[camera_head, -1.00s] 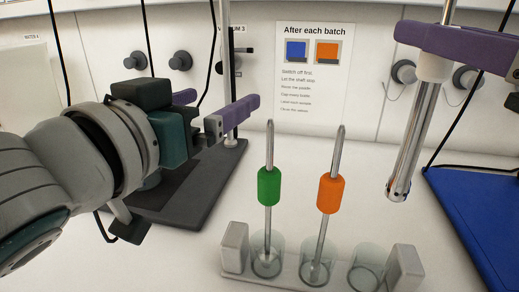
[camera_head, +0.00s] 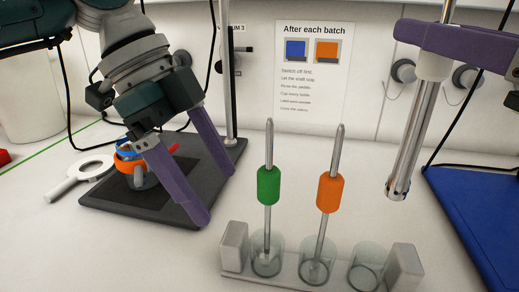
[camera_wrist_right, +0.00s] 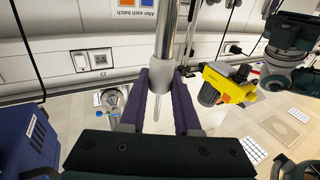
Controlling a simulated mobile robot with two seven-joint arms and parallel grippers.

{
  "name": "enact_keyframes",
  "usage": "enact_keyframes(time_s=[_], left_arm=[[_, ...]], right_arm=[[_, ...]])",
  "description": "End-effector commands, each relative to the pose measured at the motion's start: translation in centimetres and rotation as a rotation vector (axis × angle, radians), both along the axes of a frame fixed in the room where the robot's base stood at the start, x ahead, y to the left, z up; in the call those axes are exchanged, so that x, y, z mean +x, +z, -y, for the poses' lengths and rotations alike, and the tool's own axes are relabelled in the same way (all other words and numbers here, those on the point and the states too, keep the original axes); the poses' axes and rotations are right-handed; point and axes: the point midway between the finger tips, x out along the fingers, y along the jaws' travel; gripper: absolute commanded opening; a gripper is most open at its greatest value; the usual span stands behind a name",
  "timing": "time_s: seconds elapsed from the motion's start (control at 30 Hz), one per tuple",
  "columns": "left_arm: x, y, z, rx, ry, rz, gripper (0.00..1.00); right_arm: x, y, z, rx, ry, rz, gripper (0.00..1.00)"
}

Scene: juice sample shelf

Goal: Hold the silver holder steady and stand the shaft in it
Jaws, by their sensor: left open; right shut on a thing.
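The silver holder (camera_head: 312,272) is a low light-grey rack with raised end blocks, on the white bench at the front centre. Its left cup holds a rod with a green grip (camera_head: 269,186) and its middle cup a rod with an orange grip (camera_head: 330,195). The right cup (camera_head: 365,268) is empty. My right gripper (camera_head: 430,45) is shut on the pale collar of a shiny metal shaft (camera_head: 411,135). The shaft hangs slightly tilted, above and right of the holder. The grip also shows in the right wrist view (camera_wrist_right: 161,82). My left gripper (camera_head: 218,194) is open, pointing down, left of the holder, not touching it.
A white magnifier-like ring (camera_head: 90,168) lies left. The bench behind the rods is clear.

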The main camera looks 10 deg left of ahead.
Motion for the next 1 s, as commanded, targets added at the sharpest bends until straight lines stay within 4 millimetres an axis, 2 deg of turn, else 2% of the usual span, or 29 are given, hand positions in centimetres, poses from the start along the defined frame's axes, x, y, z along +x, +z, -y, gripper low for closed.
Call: enact_keyframes(time_s=[0.07, 0.17, 0.5, 0.7, 1.0], left_arm=[[0.0, -0.4, -0.6, 0.037, 0.01, -0.011, 0.97], [-0.1, -1.3, -0.5, 0.049, 0.012, -0.017, 0.97], [-0.1, -7.3, 2.2, 0.042, 0.011, -0.017, 0.97], [0.0, -10.1, 3.3, 0.042, 0.012, -0.015, 0.97], [0.0, -11.3, 3.7, 0.044, 0.01, -0.012, 0.97]], right_arm=[[0.0, 0.0, 0.0, 0.0, 0.0, 0.001, 0.0], [0.0, 0.0, 0.0, 0.0, 0.0, 0.001, 0.0], [0.0, 0.0, 0.0, 0.0, 0.0, 0.001, 0.0], [0.0, 0.0, 0.0, 0.0, 0.0, 0.001, 0.0], [0.0, 0.0, 0.0, 0.0, 0.0, 0.001, 0.0]])
